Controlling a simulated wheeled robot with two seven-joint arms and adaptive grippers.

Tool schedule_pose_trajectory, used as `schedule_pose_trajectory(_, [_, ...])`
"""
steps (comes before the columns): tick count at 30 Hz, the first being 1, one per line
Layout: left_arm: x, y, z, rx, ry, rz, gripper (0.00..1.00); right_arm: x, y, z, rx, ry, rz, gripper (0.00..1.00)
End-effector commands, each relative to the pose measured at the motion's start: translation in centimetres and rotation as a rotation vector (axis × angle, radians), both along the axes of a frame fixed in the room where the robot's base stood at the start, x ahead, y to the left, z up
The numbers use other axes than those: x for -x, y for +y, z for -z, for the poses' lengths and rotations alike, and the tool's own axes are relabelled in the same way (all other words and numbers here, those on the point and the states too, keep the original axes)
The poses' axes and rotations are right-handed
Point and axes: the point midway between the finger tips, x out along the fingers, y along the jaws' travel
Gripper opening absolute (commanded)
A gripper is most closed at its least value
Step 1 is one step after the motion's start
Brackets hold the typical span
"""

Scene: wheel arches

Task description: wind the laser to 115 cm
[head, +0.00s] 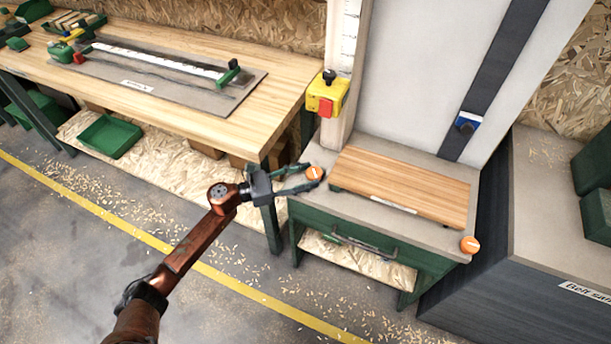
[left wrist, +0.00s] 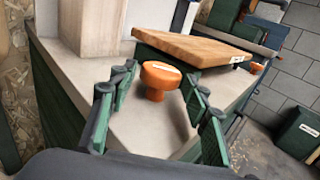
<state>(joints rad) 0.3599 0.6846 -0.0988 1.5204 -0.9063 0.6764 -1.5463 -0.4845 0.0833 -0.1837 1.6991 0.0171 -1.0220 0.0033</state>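An orange knob (head: 315,173) stands on the left front corner of the grey top of a green machine stand; it also shows in the left wrist view (left wrist: 160,76). My left gripper (head: 303,178) is open, with its fingers spread to either side of the knob. I see no finger clearly touching it. In the left wrist view the open fingers (left wrist: 157,105) frame the knob. A white marked scale (head: 349,28) runs up the pale post behind. Its numbers are too small to read. I cannot make out a laser spot. My right gripper is not in view.
A wooden board (head: 405,185) lies on the stand behind the knob. A second orange knob (head: 469,245) is at the right front corner. A yellow switch box (head: 327,94) with a red button is on the post. A workbench (head: 180,80) stands at left.

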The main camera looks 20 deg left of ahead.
Motion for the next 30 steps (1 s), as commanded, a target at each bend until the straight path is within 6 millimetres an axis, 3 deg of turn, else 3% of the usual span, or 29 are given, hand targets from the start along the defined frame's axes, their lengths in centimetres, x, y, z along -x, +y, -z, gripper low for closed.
schedule_pose_trajectory(7, [0.8, 0.8, 0.1, 0.0, 0.001, -0.001, 0.44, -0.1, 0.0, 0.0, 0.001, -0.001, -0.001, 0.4])
schedule_pose_trajectory(21, [6.8, 7.4, 0.1, -0.001, 0.001, -0.001, 0.44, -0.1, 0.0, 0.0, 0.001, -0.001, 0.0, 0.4])
schedule_pose_trajectory(30, [8.1, 8.9, 0.0, 0.0, 0.0, 0.0, 0.44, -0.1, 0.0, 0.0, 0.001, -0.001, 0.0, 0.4])
